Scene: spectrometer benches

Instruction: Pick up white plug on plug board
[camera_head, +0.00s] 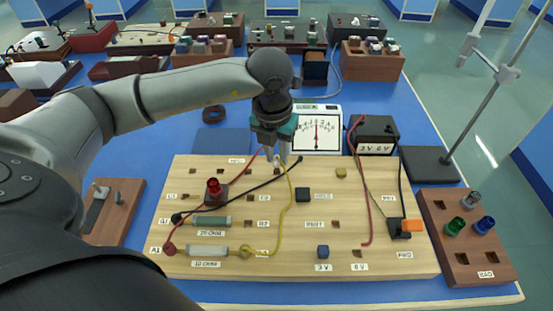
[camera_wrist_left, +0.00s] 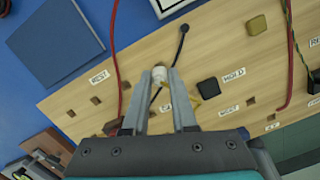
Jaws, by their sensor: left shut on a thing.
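The wooden plug board (camera_head: 330,265) lies on the blue bench. The white plug (camera_wrist_left: 159,73) shows between my left fingertips near the board's far edge. My left gripper (camera_head: 283,158) reaches down over the upper middle of the board, and its fingers (camera_wrist_left: 158,90) are shut on the white plug. A yellow wire runs from near the fingertips across the board. In the head view the fingers mostly hide the plug. I cannot tell whether the plug is clear of the board. My right gripper is in neither view.
A black plug (camera_head: 302,194) and an olive plug (camera_head: 341,173) stand right of the gripper. A red lamp (camera_head: 214,187) stands left. A meter (camera_head: 317,131) and a battery box (camera_head: 375,132) stand behind the board. Red and black wires cross near the gripper.

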